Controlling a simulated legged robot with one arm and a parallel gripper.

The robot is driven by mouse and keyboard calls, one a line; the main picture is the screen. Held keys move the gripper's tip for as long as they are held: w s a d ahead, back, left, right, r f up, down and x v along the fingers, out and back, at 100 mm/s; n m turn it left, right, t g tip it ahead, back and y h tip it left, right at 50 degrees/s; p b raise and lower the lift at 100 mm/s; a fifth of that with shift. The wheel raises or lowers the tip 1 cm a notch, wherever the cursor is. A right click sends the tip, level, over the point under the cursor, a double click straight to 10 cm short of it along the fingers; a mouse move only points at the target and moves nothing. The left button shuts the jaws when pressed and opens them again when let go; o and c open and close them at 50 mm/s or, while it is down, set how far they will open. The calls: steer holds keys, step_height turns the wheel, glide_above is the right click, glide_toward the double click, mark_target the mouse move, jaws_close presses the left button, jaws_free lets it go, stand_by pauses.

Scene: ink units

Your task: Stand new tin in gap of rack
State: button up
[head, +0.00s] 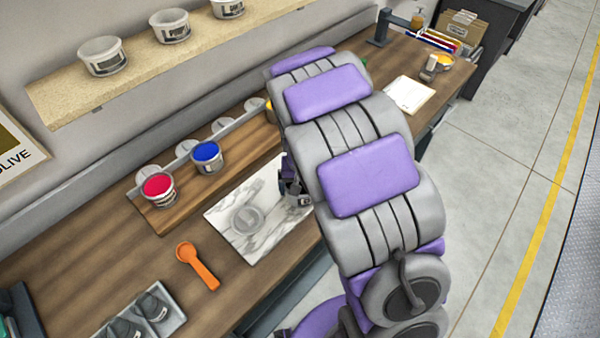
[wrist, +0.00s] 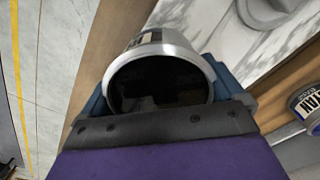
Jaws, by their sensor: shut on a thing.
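My gripper (wrist: 162,85) is shut on a tin (wrist: 148,45) with a silver rim and a dark inside, held between blue fingers. In the head view the gripper (head: 291,188) is mostly hidden behind my arm, by the marble slab's right side. The rack (head: 168,219) stands along the wall on the bench. It holds a red tin (head: 158,188), a blue tin (head: 207,157) and a yellow tin (head: 271,112) partly covered by my arm. A bare stretch of rack shows between blue and yellow. A labelled tin (wrist: 307,103) shows at the wrist view's right edge.
A marble slab (head: 270,240) lies before the rack, with a grey round object (head: 246,218) on it. An orange scoop (head: 198,265) lies left of it. A grey tray (head: 165,318) stands front left. A shelf (head: 130,72) with white tubs hangs above the bench.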

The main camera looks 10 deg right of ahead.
steer(key=shift+s+a+r, duration=0.1)
steer(key=shift+s+a, duration=0.1)
steer(key=shift+s, duration=0.65)
steer(key=shift+s+a+r, duration=0.15)
steer(key=shift+s, duration=0.75)
steer(key=shift+s+a+r, duration=0.1)
steer(key=shift+s+a, duration=0.1)
steer(key=shift+s, duration=0.65)
steer(key=w+d+r+n, duration=0.2)
steer(key=w+r, duration=0.3)
steer(key=w, duration=0.6)
steer(key=shift+w+d+r, duration=0.15)
steer(key=shift+w+d, duration=0.25)
steer(key=shift+d, duration=0.2)
steer(key=shift+s, duration=0.1)
